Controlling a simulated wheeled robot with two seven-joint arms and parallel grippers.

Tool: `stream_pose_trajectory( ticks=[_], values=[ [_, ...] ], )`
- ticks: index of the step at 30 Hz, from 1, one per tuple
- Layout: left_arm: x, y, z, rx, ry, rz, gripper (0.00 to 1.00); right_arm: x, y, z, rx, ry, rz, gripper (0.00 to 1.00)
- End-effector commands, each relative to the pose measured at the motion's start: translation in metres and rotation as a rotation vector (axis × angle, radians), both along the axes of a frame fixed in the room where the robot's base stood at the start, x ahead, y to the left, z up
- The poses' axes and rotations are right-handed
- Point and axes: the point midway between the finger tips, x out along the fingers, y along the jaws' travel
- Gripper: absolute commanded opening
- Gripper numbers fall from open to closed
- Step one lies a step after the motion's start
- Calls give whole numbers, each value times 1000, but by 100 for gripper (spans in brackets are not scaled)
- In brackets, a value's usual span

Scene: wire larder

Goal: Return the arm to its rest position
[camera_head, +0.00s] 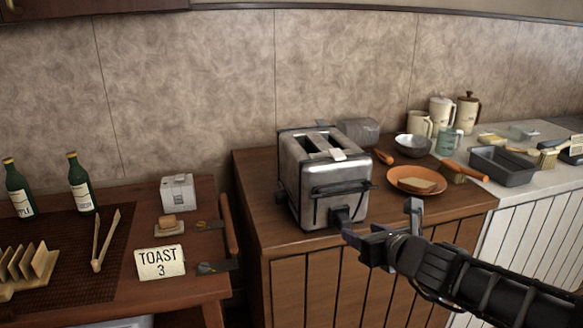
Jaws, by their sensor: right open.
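My right arm (470,277) comes in from the lower right. Its gripper (379,222) is open with nothing between the fingers. It is in front of the wooden cabinet, at the lower right of the steel toaster (304,185). One finger overlaps the toaster's lower front in the picture; I cannot tell whether it touches. My left gripper is not in view.
An orange plate (400,188) with a slice of bread (415,184) lies right of the toaster. A metal bowl (412,148), jugs (441,115) and a grey tray (502,172) stand farther right. The left table holds bottles (80,184), a toast rack (22,270), tongs (104,240) and a "TOAST 3" card (160,262).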

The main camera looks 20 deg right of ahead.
Motion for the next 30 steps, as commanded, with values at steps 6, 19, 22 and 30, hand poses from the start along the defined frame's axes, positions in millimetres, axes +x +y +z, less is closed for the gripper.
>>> stream_pose_trajectory(
  ticks=[6, 19, 22, 30],
  values=[
    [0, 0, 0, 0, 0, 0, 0, 0, -1, -1, -51, 5, 16, 52],
    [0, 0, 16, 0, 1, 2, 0, -2, 36, -161, -1361, 326, 872, 52],
    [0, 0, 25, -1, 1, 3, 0, -16, 75, -227, -1629, 301, 1243, 52],
    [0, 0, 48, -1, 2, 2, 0, -126, 198, -365, -1839, -125, 2041, 52]
  ],
)
